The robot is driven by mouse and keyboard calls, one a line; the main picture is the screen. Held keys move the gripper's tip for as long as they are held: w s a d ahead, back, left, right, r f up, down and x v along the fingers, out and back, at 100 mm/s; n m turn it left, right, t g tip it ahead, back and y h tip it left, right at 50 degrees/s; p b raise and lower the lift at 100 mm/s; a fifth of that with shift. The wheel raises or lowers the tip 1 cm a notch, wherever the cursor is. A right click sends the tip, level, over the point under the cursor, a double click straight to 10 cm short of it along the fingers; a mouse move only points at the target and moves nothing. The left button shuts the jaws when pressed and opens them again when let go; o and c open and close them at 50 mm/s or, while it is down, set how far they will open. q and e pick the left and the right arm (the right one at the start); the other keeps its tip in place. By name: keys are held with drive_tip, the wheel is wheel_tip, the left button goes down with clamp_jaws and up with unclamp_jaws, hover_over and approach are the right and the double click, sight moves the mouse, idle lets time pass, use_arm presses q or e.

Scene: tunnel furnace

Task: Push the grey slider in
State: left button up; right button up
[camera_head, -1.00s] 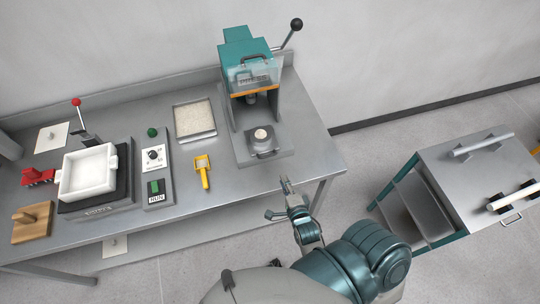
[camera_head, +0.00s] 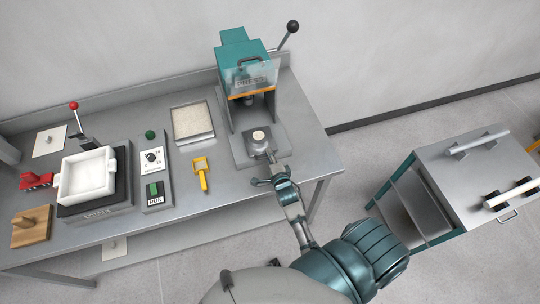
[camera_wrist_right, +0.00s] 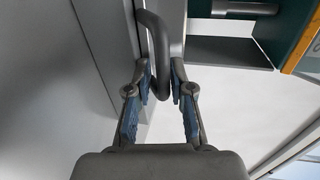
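The grey slider (camera_head: 256,143) sits at the base of the teal press, with a round pale-topped piece on it. My right gripper (camera_head: 265,168) is just in front of the slider, at the table's front edge, and partly covers the slider's front handle. In the right wrist view, a dark grey curved handle (camera_wrist_right: 158,55) lies between the two fingers of my right gripper (camera_wrist_right: 159,78). The fingers are apart, one on each side of the bar; I cannot tell whether either touches it. My left gripper is not in view.
The teal press (camera_head: 246,55) has a clear guard and a black-knobbed lever. A yellow scoop (camera_head: 201,174), a control panel (camera_head: 154,170) and a white tray (camera_head: 87,176) stand to the left. A steel cart (camera_head: 470,185) is at right.

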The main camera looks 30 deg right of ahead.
sight(258, 131)
drive_tip(key=shift+a+r, duration=0.1)
drive_tip(key=shift+a, duration=0.35)
clamp_jaws()
drive_tip(key=shift+a, duration=0.3)
drive_tip(key=shift+w+d, duration=0.35)
drive_tip(key=shift+w, duration=0.15)
drive_tip(key=x, duration=0.4)
drive_tip(key=r+b+x, duration=0.1)
drive_tip(key=x, duration=0.3)
drive_tip(key=r+b+x, duration=0.1)
drive_tip(key=x, duration=0.3)
drive_tip(key=shift+w+r, duration=0.1)
drive_tip(key=shift+w, duration=0.2)
drive_tip(key=shift+b+x, duration=0.45)
drive_tip(key=shift+x, duration=0.3)
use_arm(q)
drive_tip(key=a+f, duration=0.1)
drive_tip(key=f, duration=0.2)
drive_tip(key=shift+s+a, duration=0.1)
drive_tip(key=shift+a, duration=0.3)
use_arm(e)
drive_tip(key=shift+r, duration=0.3)
unclamp_jaws()
drive_tip(key=shift+w+d+f, duration=0.1)
drive_tip(key=shift+w, duration=0.1)
